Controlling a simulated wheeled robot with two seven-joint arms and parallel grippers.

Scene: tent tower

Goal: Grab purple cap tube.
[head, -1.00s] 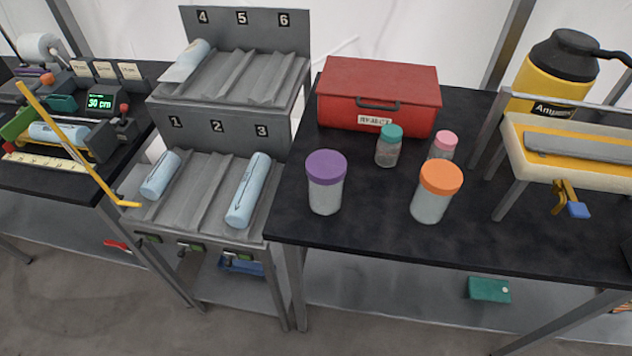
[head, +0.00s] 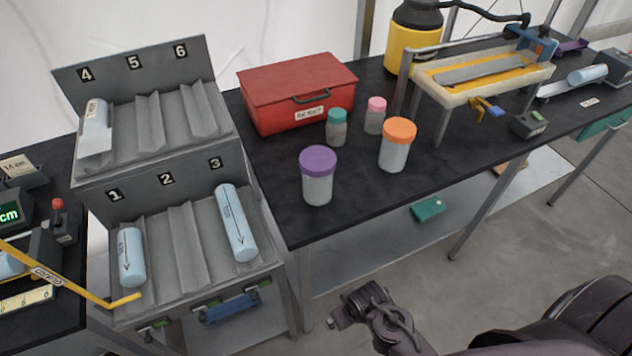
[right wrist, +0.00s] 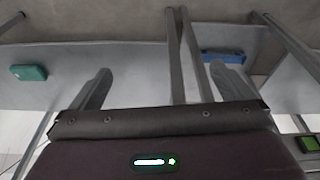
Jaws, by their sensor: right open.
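The purple cap tube (head: 318,176) stands upright near the front left corner of the black table in the head view, a clear jar with a purple lid. My right gripper (head: 352,308) is low in front of the table, apart from the tube. In the right wrist view its two fingers (right wrist: 165,85) are spread wide with nothing between them, facing the table legs and lower shelf. The tube does not show in the right wrist view. My left gripper is not in view.
An orange-capped jar (head: 397,145), a teal-capped jar (head: 337,128) and a pink-capped jar (head: 375,116) stand close by. A red box (head: 297,90) is behind them. A grey numbered rack (head: 165,210) stands left. The black tabletop (head: 345,215) is bare in front of the tube.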

